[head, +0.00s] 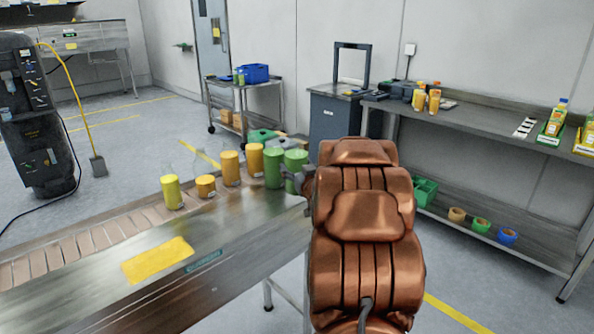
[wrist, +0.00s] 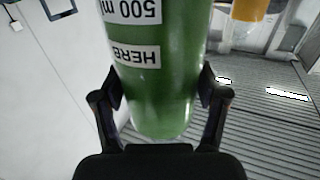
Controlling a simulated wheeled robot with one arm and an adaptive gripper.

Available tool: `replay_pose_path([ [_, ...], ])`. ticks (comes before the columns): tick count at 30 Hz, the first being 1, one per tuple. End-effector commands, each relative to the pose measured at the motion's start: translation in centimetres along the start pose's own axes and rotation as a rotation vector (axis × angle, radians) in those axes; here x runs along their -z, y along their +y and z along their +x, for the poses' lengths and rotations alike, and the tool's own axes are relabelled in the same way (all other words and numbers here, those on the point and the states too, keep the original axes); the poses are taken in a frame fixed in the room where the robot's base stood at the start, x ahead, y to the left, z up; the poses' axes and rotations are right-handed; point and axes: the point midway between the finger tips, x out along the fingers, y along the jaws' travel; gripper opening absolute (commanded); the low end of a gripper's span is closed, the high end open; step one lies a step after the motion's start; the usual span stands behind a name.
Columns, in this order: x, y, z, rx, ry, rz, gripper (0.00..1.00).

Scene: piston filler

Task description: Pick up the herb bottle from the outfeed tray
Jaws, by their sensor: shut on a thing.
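The herb bottle (wrist: 155,90) is green, with white labels reading HERB and 500 ml upside down in the wrist view. My gripper (wrist: 160,88) has one finger on each side of it and is shut on it. In the head view my gripper (head: 292,180) is at the right end of the row of bottles, partly hidden by my arm. The green bottle at its fingers (head: 295,163) stands beside another green bottle (head: 272,168). I cannot tell whether the held bottle touches the surface below. The outfeed tray is not clearly distinguishable.
Yellow and orange bottles (head: 231,168) stand left of the green ones on a steel machine top (head: 245,225). An orange bottle (wrist: 248,10) is close to the held one in the wrist view. A long bench (head: 480,122) stands at the right.

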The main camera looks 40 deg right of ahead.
Motion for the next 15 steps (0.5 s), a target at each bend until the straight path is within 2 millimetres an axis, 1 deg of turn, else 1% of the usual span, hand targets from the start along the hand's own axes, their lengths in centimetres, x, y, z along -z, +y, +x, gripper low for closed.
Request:
replay_pose_path([
  [3,0.4,-0.7,-1.2,0.0,0.006,-0.002,0.08],
  [8,0.5,-1.8,-3.4,-0.001,0.003,-0.001,0.08],
  [13,0.7,-3.1,-5.9,0.0,0.003,-0.001,0.08],
  [15,0.5,-3.3,-6.4,-0.003,0.007,-0.002,0.08],
])
